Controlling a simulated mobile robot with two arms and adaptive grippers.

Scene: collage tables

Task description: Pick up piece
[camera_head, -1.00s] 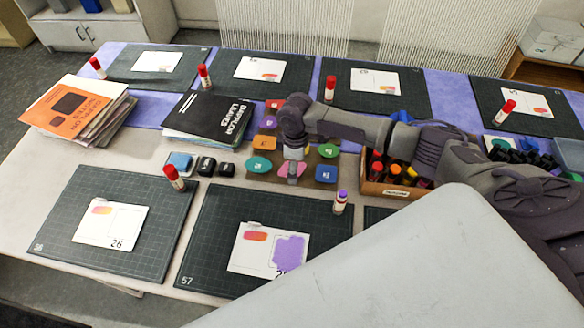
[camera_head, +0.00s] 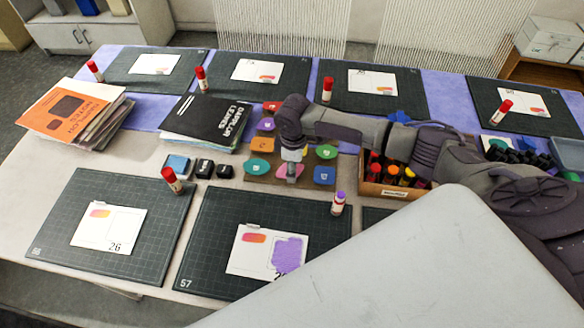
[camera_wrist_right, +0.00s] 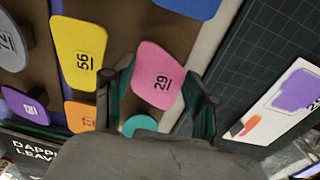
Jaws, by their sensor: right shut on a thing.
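A pink piece (camera_wrist_right: 157,72) marked 29 sits between the fingertips of my right gripper (camera_head: 291,173) in the right wrist view. The gripper points down over the brown board (camera_head: 258,180) of coloured pieces and is shut on the pink piece. In the head view the piece is largely hidden by the gripper, and I cannot tell whether it is clear of the board. A yellow piece (camera_wrist_right: 78,52) marked 56 and a teal piece (camera_head: 258,168) lie nearby. My left gripper is not in view.
A box of bottles (camera_head: 385,190) stands right of the board. Black books (camera_head: 205,118) lie behind left.

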